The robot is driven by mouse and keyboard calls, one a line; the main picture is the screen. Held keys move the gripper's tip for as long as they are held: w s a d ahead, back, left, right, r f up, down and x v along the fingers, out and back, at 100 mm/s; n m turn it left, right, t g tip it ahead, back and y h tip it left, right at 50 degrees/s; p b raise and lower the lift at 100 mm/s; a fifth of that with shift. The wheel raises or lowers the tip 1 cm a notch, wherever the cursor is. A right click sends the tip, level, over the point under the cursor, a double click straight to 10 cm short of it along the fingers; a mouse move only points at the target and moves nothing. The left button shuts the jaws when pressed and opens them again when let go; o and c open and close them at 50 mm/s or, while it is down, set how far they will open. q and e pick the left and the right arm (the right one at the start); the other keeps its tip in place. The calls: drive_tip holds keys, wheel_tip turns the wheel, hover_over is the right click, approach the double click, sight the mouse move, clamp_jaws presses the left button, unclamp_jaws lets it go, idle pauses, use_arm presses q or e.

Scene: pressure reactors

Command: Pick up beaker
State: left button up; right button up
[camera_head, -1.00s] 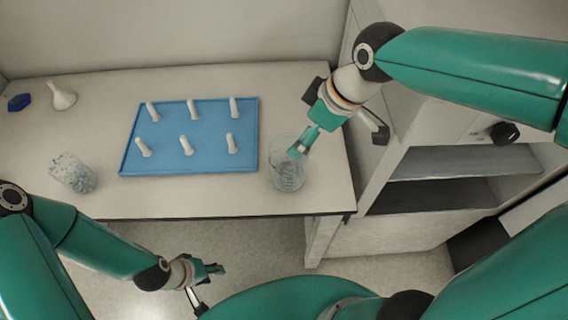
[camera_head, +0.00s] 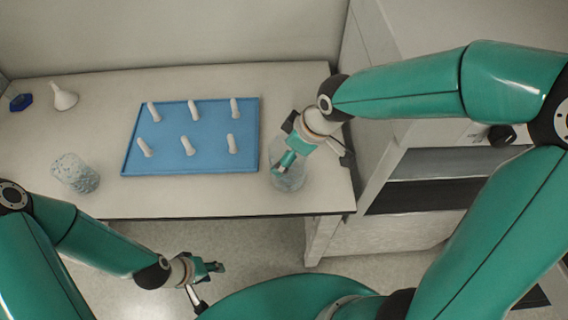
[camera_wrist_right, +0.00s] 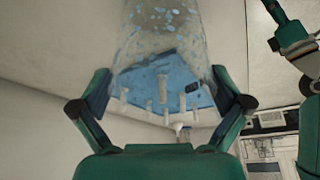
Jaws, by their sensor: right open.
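A clear glass beaker (camera_head: 293,183) stands near the front right of the table. It fills the upper middle of the right wrist view (camera_wrist_right: 165,35), between the two fingers. My right gripper (camera_head: 284,162) is at this beaker and partly covers it in the head view. In the right wrist view my right gripper (camera_wrist_right: 162,88) is open, with one finger on each side of the glass and no clear contact. A second speckled beaker (camera_head: 76,174) stands on the left of the table. My left gripper (camera_head: 213,268) hangs in front of the table, away from both beakers; its jaw opening is unclear.
A blue tray (camera_head: 190,167) with several white upright pegs lies mid-table, close to the right beaker's left. A white funnel-like piece (camera_head: 64,97) and a small blue object (camera_head: 21,102) are at the back left. A cabinet (camera_head: 425,162) stands right of the table.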

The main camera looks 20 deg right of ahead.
drive_tip(key=c, duration=1.4)
drive_tip(key=shift+c, duration=0.2)
drive_tip(key=shift+r, duration=0.15)
